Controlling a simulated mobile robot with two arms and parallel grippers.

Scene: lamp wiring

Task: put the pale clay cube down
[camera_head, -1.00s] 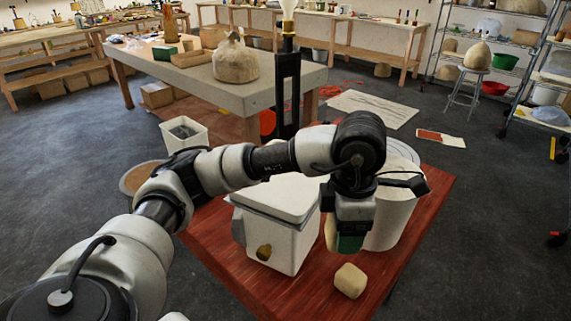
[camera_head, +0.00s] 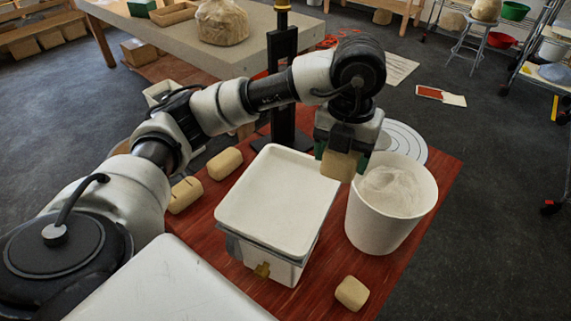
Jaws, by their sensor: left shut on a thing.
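My left gripper (camera_head: 345,150) is shut on a tan block, the pale clay cube (camera_head: 340,166). It holds the cube up beside the right edge of the white-lidded box (camera_head: 280,200) and near the rim of the white bucket (camera_head: 378,228). In this view the cube overlaps the lid's far right corner; I cannot tell the exact gap beneath it. My fingers hide the cube's sides. My right gripper is not in view.
Another clay block (camera_head: 352,293) lies on the red table (camera_head: 322,288) at the front. Two tan pieces, one (camera_head: 225,163) farther back and one (camera_head: 185,194) nearer, lie left of the box. A pale disc (camera_head: 408,143) stands behind the powder-filled bucket.

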